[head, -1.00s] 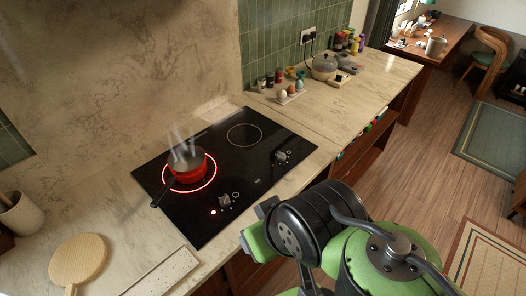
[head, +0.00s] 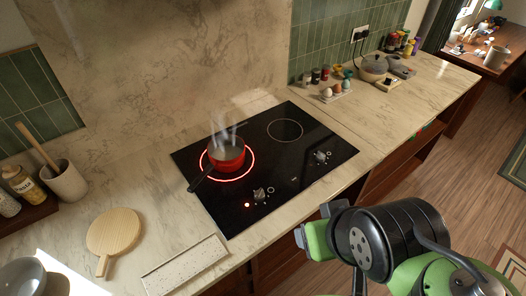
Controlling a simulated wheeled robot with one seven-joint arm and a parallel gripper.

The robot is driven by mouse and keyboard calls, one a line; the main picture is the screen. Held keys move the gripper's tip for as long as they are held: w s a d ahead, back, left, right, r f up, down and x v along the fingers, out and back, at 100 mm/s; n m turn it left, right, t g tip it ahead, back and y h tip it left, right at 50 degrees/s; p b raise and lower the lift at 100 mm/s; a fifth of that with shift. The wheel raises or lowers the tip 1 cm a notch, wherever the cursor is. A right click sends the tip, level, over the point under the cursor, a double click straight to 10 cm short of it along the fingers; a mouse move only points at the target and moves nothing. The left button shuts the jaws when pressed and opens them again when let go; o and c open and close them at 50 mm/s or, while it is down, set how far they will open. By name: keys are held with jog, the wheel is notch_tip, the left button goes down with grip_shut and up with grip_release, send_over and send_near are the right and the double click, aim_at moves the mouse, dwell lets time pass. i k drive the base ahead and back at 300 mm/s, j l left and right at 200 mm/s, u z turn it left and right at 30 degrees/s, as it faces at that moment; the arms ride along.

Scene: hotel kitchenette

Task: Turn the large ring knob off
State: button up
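The black cooktop (head: 222,206) is set into the marble counter. Its left ring (head: 253,163) glows red and is the larger of the two. A red saucepan (head: 231,158) stands on it, steaming, its dark handle toward the lower left. A knob (head: 260,195) sits near the front edge below this ring, with a lit red light (head: 247,205) beside it. A second knob (head: 321,156) sits to the right, in front of the smaller dark ring (head: 285,131). My green and black arm is at the lower right, off the cooktop. I cannot make out my gripper's fingers.
A wooden board (head: 114,231) and a pale speckled slab (head: 186,264) lie on the counter to the left. A utensil crock (head: 65,182) stands farther left. An egg tray (head: 336,92) and a grey pot (head: 373,68) stand at the back right. Counter right of the cooktop is mostly clear.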

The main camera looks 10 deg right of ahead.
aim_at(259, 196)
jog(key=l+u, duration=0.15)
jog(key=u, duration=0.35)
jog(key=i+l+u, duration=0.1)
jog(key=u, duration=0.4)
jog(key=l+u, duration=0.3)
jog(key=u, duration=0.2)
jog(key=l+u, duration=0.15)
jog(key=u, duration=0.3)
